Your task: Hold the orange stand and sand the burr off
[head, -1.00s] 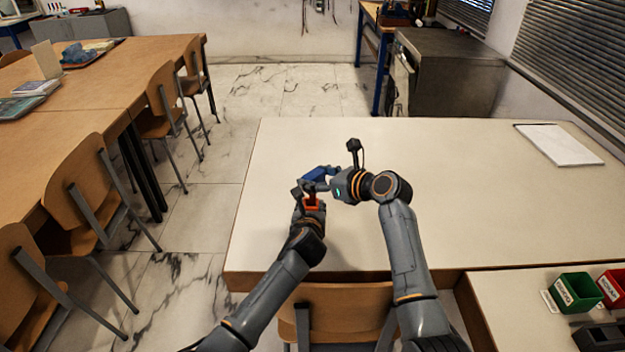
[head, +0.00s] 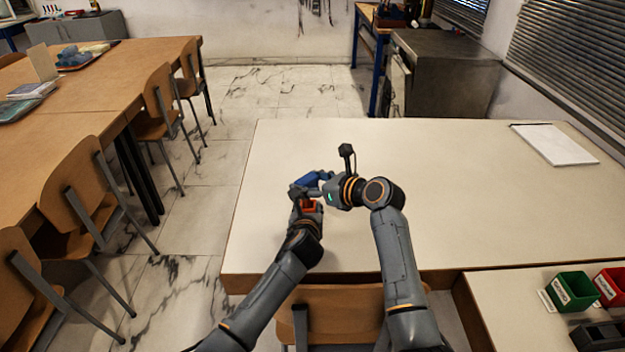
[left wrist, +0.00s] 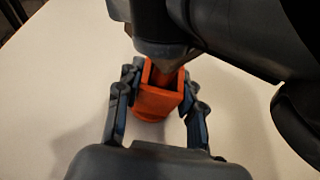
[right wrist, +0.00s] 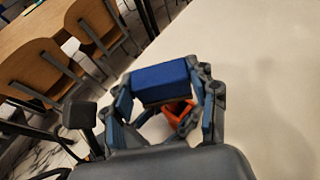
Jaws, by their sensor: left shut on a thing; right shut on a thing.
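The orange stand (head: 309,206) is on the pale table. My left gripper (left wrist: 157,98) is shut on the orange stand, with a finger on each side of it. A blue block (right wrist: 161,82) is held between the fingers of my right gripper (right wrist: 163,92), which is shut on it. In the head view the blue block (head: 312,180) is just above and beside the stand. In the right wrist view the orange stand (right wrist: 177,108) shows partly behind the block and fingers. I cannot see the burr, and I cannot tell whether the block touches the stand.
The pale table (head: 450,190) is largely clear to the right, with a white sheet (head: 555,144) at its far right. Green (head: 572,291) and red (head: 612,286) bins stand at lower right. A wooden chair (head: 335,315) is at the table's front edge.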

